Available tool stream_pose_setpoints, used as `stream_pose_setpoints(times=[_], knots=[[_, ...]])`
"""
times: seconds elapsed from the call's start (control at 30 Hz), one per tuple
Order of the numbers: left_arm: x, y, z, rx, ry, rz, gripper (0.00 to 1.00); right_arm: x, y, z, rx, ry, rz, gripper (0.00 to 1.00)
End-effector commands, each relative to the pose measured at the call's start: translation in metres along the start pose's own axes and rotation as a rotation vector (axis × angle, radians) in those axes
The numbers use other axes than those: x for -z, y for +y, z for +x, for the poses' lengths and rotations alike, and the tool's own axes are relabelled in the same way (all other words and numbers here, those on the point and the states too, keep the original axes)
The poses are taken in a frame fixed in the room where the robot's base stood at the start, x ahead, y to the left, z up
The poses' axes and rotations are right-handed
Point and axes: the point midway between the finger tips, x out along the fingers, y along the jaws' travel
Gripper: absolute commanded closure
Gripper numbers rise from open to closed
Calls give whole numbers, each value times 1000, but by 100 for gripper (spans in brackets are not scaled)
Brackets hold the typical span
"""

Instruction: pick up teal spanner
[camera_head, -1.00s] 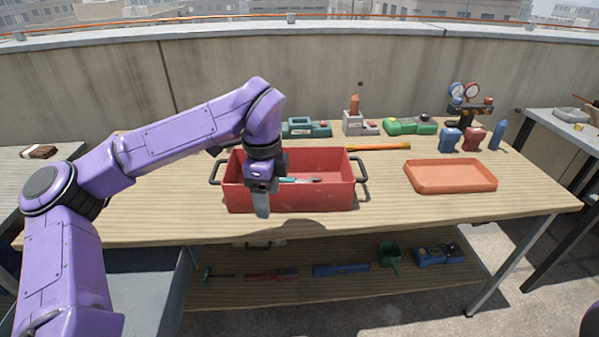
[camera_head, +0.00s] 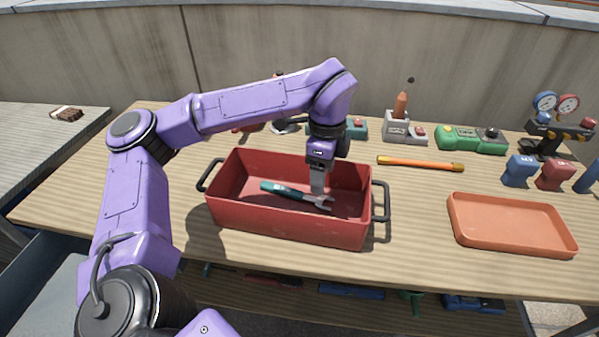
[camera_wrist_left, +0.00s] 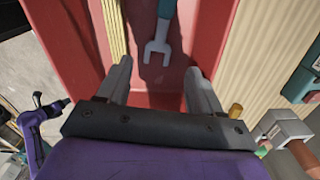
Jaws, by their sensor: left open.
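The teal spanner (camera_head: 290,193) lies inside the red toolbox (camera_head: 280,228), its teal handle to the left and its grey open jaw to the right. My left gripper (camera_head: 319,190) points down over the right part of the toolbox, close to the spanner's jaw end. In the left wrist view the gripper (camera_wrist_left: 160,75) is open, and the spanner's grey jaw (camera_wrist_left: 157,50) shows between and beyond the fingertips, not held. My right gripper is not in view.
An orange tray (camera_head: 510,228) stands right of the toolbox. An orange-yellow bar (camera_head: 420,163) lies behind, with a green device (camera_head: 470,139) and a gauge set (camera_head: 555,125) further back. The toolbox has black side handles (camera_head: 381,200). Bench is clear between toolbox and tray.

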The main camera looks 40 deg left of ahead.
Motion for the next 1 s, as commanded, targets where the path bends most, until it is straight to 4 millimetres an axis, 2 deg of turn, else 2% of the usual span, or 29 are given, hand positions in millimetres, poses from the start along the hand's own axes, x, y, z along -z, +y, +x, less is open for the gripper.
stream_pose_setpoints(times=[0.4, 0.5, 0.67, 0.7, 0.9, 1.0], knots=[[-9, 3, 63, -2, -1, -1, 34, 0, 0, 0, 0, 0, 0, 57], [-10, 3, 70, 0, 0, -4, 34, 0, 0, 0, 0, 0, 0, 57], [-10, 3, 70, 1, 0, -4, 34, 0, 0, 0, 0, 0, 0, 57], [-10, 3, 70, 1, 0, -4, 38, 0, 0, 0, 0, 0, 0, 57], [-10, 3, 70, 1, 0, -5, 100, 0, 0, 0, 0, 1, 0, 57], [-10, 3, 69, 2, 0, -5, 100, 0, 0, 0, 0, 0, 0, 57]])
